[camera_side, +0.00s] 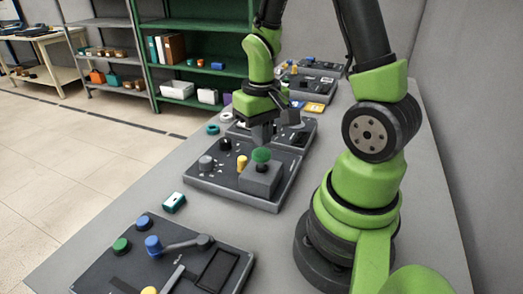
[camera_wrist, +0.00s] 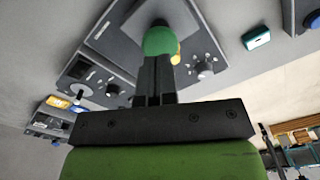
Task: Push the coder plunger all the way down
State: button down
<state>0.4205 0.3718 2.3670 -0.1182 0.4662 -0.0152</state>
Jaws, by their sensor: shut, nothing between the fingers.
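The plunger's green round knob (camera_side: 261,155) stands on a grey box (camera_side: 262,180) at the right of the middle dark panel (camera_side: 213,182). The knob also shows in the wrist view (camera_wrist: 160,41), just beyond my fingertips. My gripper (camera_side: 262,141) is shut and empty, pointing down right above the knob. In the wrist view my gripper (camera_wrist: 155,62) has its fingers together and overlaps the knob's edge. I cannot tell whether the tips touch it. The plunger's stem is hidden in the side view.
The same panel bears a yellow knob (camera_side: 242,163) and a grey knob (camera_side: 206,163). A teal-and-white block (camera_side: 173,202) lies beside it. A nearer panel with a lever (camera_side: 187,243) and further panels (camera_side: 312,88) stand on the grey table.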

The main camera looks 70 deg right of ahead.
aim_at(261, 152)
jog(key=shift+f, duration=0.2)
dwell(0.4)
jog(key=shift+f, duration=2)
jog(key=shift+r, duration=4.2)
